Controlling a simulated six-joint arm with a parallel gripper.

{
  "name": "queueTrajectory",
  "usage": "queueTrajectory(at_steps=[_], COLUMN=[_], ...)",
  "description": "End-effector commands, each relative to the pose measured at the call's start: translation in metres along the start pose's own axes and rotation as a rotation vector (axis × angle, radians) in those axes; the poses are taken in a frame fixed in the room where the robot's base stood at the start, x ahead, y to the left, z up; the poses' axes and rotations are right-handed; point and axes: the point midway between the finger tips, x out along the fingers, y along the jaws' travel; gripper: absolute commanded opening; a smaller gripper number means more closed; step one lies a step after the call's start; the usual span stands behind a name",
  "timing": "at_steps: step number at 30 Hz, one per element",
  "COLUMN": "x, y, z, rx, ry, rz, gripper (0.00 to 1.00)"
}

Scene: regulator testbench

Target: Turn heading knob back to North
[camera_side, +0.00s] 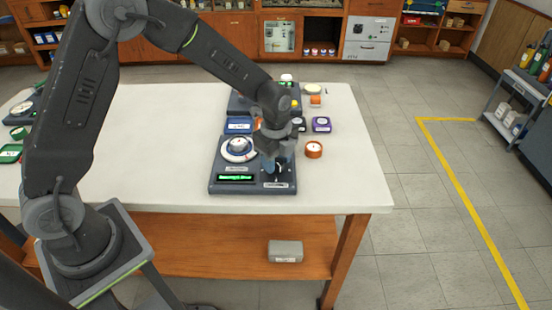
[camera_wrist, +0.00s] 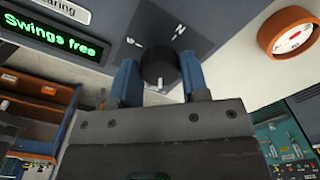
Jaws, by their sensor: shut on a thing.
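The heading knob (camera_wrist: 160,66) is a black round knob with a white pointer line, on the grey panel (camera_wrist: 205,15) in the wrist view. The pointer line faces the bottom of that picture. In the side view my gripper (camera_side: 270,165) is down at the right part of the dark testbench unit (camera_side: 250,187), hiding most of the knob. The green display (camera_wrist: 50,36) reads "Swings free".
Another dark unit (camera_side: 240,103) stands further back. The white table (camera_side: 355,180) is clear at the right.

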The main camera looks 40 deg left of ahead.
Motion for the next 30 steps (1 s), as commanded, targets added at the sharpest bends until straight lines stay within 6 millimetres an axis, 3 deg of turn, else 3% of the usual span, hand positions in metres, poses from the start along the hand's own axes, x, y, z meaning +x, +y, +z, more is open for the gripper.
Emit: queueTrajectory(at_steps=[30], x=[-0.0008], y=[0.0003], z=[-0.0015], rx=[-0.965], ry=[0.003], rz=[-0.001], gripper=[0.18])
